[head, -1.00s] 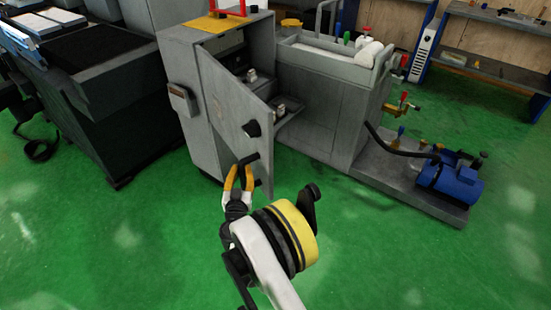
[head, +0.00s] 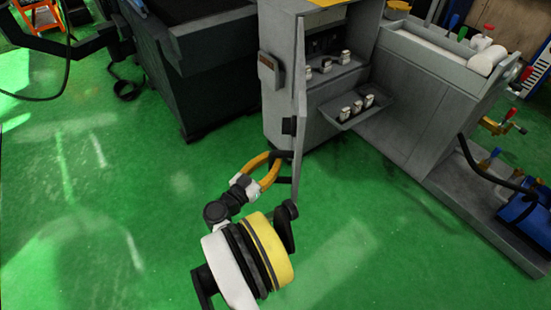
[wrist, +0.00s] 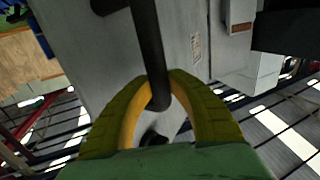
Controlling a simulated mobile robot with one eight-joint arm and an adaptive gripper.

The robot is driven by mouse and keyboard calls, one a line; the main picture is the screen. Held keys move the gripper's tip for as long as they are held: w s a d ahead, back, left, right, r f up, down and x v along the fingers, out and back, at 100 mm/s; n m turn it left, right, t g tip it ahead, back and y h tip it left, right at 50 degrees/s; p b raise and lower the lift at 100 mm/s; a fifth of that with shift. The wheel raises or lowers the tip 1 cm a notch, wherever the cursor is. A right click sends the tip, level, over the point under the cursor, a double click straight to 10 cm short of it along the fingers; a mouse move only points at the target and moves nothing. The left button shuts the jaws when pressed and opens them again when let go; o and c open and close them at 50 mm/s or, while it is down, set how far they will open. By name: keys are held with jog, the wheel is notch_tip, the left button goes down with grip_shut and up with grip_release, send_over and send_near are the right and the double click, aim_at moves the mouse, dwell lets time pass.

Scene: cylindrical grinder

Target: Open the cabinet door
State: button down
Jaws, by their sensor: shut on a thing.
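The grey cabinet door (head: 300,120) stands swung out from the cabinet (head: 282,100) and shows nearly edge-on in the head view. The cabinet's inside is exposed, with shelves holding several small pale items. My gripper (head: 272,162), with yellow-orange fingers, is at the lower outer part of the door. In the wrist view my gripper (wrist: 160,88) is closed around a dark bar-shaped handle (wrist: 148,45) on the grey door panel (wrist: 90,60). A dark latch or knob (head: 289,125) sits higher on the door's outer face.
A pulled-out shelf (head: 345,118) with several small items juts from the cabinet. A dark machine base (head: 205,75) stands to the left. A grey tank bench (head: 420,85) and a blue pump (head: 525,205) are at the right.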

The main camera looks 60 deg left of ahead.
jog(key=c, duration=1.2)
grip_release()
jog(key=v, duration=1.2)
